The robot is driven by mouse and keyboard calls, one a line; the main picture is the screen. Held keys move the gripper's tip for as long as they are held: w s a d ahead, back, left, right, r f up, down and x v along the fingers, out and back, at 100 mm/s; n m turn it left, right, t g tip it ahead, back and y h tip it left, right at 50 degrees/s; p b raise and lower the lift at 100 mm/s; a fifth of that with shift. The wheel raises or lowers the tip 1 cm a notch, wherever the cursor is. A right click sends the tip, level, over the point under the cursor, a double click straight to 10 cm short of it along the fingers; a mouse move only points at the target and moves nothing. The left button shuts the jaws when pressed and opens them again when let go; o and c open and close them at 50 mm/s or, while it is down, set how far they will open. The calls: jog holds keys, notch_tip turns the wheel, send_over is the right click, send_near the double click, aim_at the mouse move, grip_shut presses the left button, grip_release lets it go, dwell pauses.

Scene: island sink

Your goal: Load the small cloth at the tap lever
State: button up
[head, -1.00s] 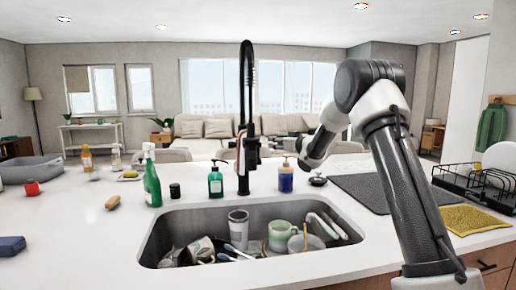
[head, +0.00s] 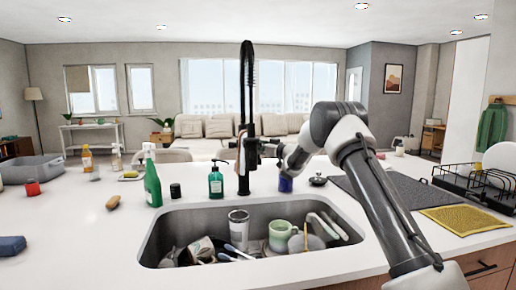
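The black tap (head: 244,115) with a coiled spring neck stands behind the sink. A narrow brownish strip (head: 239,147) shows against its post; I cannot tell whether it is cloth or part of the tap. The tap lever is not clearly made out. My gripper (head: 268,148) is beside the tap's right side, small and dark against it; whether it touches the tap or holds anything cannot be told. A yellow cloth (head: 466,219) lies flat on the counter at the right, well away from my gripper.
The sink (head: 180,225) holds mugs, a tumbler and utensils. A dish rack (head: 470,185) and dark mat (head: 385,190) are at right.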

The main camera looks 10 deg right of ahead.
jog(key=shift+c, duration=0.2)
grip_shut()
jog(key=shift+s+n+t+y, duration=0.5)
jog(key=shift+s+t, duration=0.1)
jog(key=shift+o, duration=0.2)
grip_release()
